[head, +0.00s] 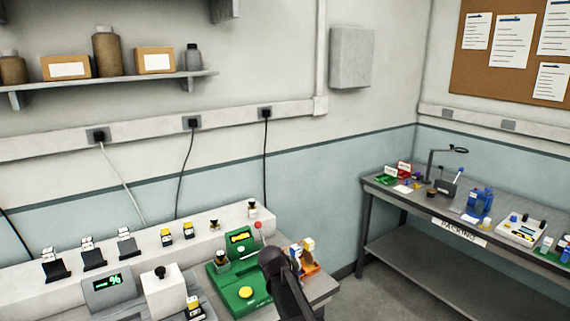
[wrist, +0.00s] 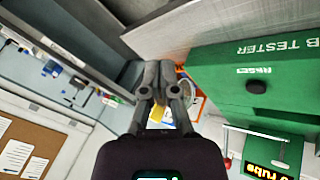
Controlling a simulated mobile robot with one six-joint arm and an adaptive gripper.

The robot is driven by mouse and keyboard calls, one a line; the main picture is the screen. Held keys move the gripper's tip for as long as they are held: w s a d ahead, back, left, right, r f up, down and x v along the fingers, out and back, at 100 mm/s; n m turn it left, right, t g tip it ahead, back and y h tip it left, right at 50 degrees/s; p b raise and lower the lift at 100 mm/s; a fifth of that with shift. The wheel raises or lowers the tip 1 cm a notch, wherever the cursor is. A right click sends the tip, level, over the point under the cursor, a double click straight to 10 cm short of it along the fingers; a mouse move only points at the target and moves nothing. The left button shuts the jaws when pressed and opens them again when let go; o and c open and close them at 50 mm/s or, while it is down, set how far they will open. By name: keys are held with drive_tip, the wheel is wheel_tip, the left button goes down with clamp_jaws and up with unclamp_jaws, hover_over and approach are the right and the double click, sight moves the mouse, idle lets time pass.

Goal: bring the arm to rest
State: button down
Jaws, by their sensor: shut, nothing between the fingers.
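My gripper (wrist: 158,82) shows in the wrist view with its two grey fingers together and nothing between them. It is in the air, beside the green tester (wrist: 250,85) in that view. In the head view a dark part of my arm stands at the front, before the bench, and covers part of the area between the green tester (head: 222,292) and the orange tray (head: 312,267). The fingertips cannot be made out in the head view.
The left bench holds a white ledge (head: 60,290) with several small modules, a display box (head: 107,290) and a white box (head: 163,290). A packing table (head: 420,212) with small goods stands at the right. Floor between them is clear. A shelf (head: 120,82) hangs above.

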drive_tip(key=s+d+f+g+y, duration=0.1)
drive_tip(key=s+d+g+y, duration=0.1)
drive_tip(key=s+d, duration=0.4)
drive_tip(key=s+d+f+g+y, duration=0.2)
drive_tip(key=s+d, duration=0.5)
drive_tip(key=s, duration=0.6)
drive_tip(key=shift+s+y, duration=0.2)
drive_tip(key=shift+y, duration=0.4)
drive_tip(key=shift+a, duration=0.2)
